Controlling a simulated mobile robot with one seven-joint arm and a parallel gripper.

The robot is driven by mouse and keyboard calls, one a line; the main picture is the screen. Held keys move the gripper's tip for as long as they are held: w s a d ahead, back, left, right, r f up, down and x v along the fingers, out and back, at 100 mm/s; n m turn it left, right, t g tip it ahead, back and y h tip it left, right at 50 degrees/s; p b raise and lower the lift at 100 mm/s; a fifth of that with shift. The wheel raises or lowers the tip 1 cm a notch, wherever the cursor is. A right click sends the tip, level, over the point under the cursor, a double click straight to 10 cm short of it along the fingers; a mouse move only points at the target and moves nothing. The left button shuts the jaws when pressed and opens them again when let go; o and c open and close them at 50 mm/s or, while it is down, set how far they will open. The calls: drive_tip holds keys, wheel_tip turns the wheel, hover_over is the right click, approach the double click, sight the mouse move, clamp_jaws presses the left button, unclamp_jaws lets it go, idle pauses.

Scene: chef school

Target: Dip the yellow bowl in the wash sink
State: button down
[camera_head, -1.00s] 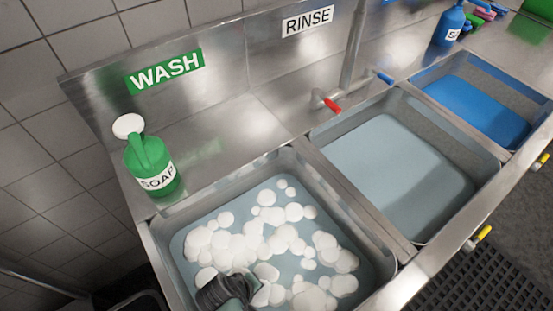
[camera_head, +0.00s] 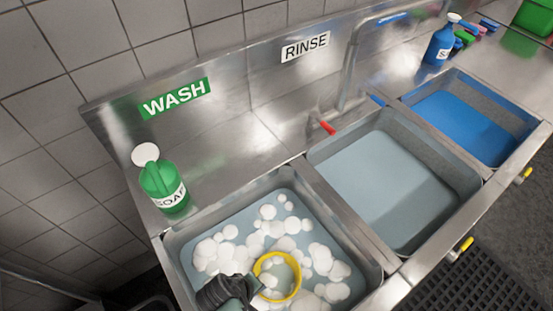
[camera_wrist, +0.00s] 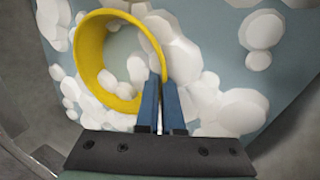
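The yellow bowl (camera_head: 277,277) is in the wash sink (camera_head: 168,243), among white suds; its rim shows as a ring with pale water and suds inside. It also shows in the wrist view (camera_wrist: 92,62), left of the blue fingers. My gripper (camera_head: 259,284) reaches into the sink from the bottom of the picture. In the wrist view my gripper (camera_wrist: 162,85) has its two fingers close together, pinching the near right part of the bowl's rim. The bowl's underside is hidden by water and suds.
The green soap bottle (camera_head: 163,185) stands on the ledge at the sink's back left. The rinse sink (camera_head: 390,180) is to the right, and a sink of blue liquid (camera_head: 462,122) lies beyond it. A faucet with a red handle (camera_head: 327,128) stands behind the rinse sink.

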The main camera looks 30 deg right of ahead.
wheel_tip(320, 180, up, 18)
drive_tip(key=p, duration=1.7)
drive_tip(key=shift+r, duration=0.2)
